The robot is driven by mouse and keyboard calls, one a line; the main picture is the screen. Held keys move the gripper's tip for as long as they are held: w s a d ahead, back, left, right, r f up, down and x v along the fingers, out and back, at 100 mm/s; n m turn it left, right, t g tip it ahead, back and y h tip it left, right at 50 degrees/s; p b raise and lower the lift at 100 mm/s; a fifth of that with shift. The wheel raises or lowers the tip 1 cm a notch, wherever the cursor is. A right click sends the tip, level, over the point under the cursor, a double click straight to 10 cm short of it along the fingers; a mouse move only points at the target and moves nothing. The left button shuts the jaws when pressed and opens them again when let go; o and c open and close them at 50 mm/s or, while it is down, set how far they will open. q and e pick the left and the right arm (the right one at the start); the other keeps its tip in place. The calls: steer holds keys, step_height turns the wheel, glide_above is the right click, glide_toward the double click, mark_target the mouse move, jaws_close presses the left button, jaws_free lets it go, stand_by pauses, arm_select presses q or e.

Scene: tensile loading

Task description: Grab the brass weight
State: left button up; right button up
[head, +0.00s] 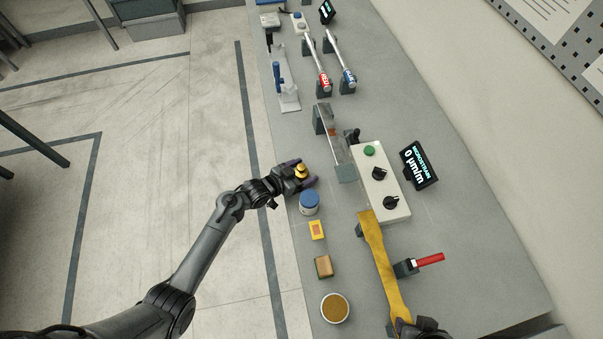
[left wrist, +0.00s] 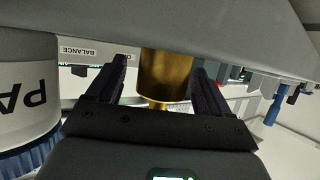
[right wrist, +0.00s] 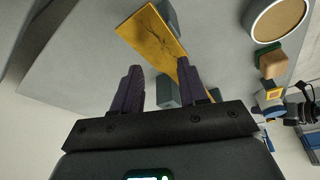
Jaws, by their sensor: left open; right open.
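The brass weight (head: 301,170) stands on the grey bench near its left edge in the head view. My left gripper (head: 306,174) is around it, with a dark finger on each side. In the left wrist view the brass weight (left wrist: 166,75) sits between the two open fingers (left wrist: 160,85), and a gap shows on the left side. My right gripper (right wrist: 160,85) is open in the right wrist view, with nothing held between its fingers. A yellow bar (right wrist: 152,38) lies beyond its fingertips. In the head view the right gripper is mostly cut off at the bottom edge.
A blue-lidded jar (head: 309,203) stands close beside the left gripper. A yellow box (head: 317,230), a sponge-like block (head: 324,266) and a round tin (head: 335,308) line the bench edge.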

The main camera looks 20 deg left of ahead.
arm_select(q)
steer(key=shift+w+d+f, duration=0.2)
steer(key=shift+w, duration=0.35)
steer(key=c, duration=1.5)
steer(key=shift+r, duration=0.1)
